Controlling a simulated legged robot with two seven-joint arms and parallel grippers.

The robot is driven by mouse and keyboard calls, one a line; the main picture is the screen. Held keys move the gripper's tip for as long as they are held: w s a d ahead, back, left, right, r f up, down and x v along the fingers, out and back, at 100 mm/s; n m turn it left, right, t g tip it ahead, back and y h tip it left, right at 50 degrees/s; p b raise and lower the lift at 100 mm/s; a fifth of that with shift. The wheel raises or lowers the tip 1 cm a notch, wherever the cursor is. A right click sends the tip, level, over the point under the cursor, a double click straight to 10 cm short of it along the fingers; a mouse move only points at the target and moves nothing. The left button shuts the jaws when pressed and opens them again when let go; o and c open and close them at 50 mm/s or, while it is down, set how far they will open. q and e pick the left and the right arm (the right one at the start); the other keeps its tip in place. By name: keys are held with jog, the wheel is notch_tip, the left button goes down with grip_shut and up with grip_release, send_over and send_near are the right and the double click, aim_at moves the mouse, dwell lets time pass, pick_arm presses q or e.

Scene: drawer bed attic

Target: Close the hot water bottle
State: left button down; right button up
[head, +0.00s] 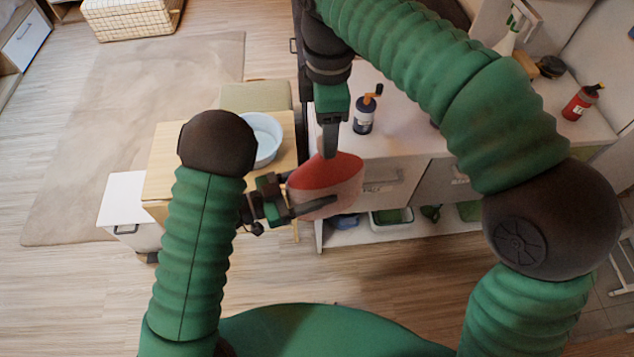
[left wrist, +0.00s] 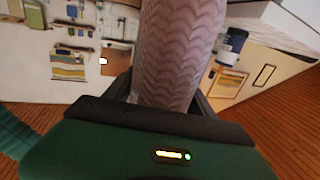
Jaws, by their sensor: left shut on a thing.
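The hot water bottle (head: 327,178) is red at its top and pale pink below, held in mid-air at the centre of the head view. My left gripper (head: 306,200) is shut on its body from the left. In the left wrist view the bottle (left wrist: 176,50) shows a pink chevron texture between the fingers. My right gripper (head: 329,148) comes down from above, its dark fingertips at the bottle's red top edge. I cannot tell whether it is open, shut or touching. The bottle's mouth and cap cannot be made out.
A wooden table (head: 165,162) with a pale bowl (head: 266,135) is at left. Open floor lies in front.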

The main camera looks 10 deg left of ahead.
jog(key=shift+f, duration=1)
grip_shut()
jog(key=m, duration=1.6)
jog(key=shift+w+a+m, duration=0.1)
jog(key=shift+m, duration=0.3)
jog(key=shift+o, duration=0.7)
grip_release()
notch_tip(320, 180, up, 12)
